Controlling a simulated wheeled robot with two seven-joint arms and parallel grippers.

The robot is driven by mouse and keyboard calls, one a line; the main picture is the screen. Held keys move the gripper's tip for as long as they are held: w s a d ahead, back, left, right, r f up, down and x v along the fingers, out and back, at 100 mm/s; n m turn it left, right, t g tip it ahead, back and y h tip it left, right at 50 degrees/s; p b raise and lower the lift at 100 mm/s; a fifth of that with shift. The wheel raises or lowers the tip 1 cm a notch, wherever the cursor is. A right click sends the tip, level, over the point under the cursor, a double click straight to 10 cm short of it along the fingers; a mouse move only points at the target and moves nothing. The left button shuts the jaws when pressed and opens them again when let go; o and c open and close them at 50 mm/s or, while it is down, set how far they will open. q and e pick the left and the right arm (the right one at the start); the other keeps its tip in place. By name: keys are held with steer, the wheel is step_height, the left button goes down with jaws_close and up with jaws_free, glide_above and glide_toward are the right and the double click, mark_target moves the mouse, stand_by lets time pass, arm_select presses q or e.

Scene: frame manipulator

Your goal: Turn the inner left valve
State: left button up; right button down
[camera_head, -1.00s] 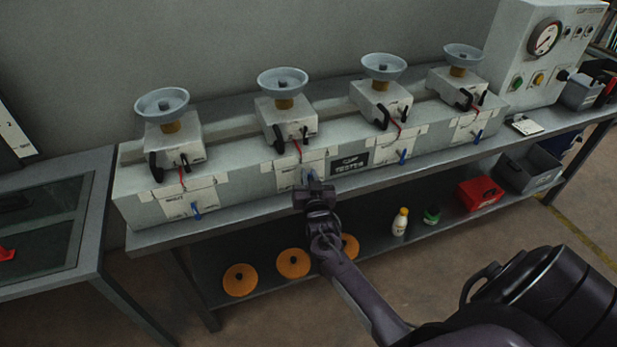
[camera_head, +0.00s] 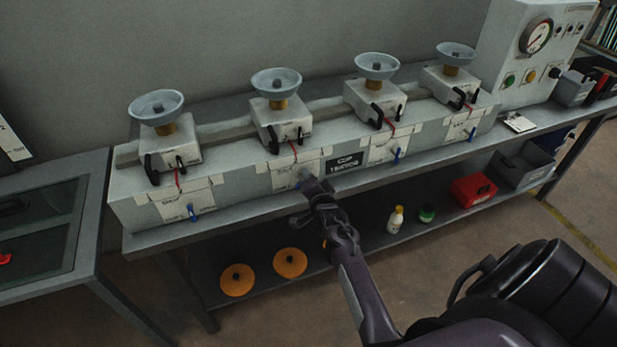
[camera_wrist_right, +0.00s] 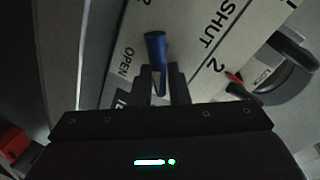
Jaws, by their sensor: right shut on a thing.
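The inner left valve has a blue handle (camera_head: 304,176) on the front of the second station from the left. My right gripper (camera_head: 309,186) is at that handle and covers part of it in the head view. In the right wrist view the fingers (camera_wrist_right: 161,84) are shut on the blue handle (camera_wrist_right: 156,45), whose far end sticks out beyond them. The handle is beside the word OPEN on the white label plate (camera_wrist_right: 195,35), with SHUT and 2 farther right. My left gripper is not in view.
Other blue handles hang at the far left (camera_head: 193,212), inner right (camera_head: 396,155) and far right (camera_head: 472,134) stations. The bench edge (camera_head: 240,224) runs below the valves. Orange discs (camera_head: 290,262), bottles (camera_head: 395,219) and a red box (camera_head: 473,190) are on the lower shelf.

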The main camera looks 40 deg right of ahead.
steer(key=m, duration=0.2)
steer(key=f+m+y, duration=0.1)
steer(key=m, duration=0.1)
steer(key=shift+d+m, duration=0.15)
steer(key=shift+m, duration=0.25)
steer(key=shift+f+y, duration=0.1)
steer(key=shift+y, duration=0.2)
steer(key=c, duration=1.5)
jaws_free()
steer(key=shift+o, duration=0.2)
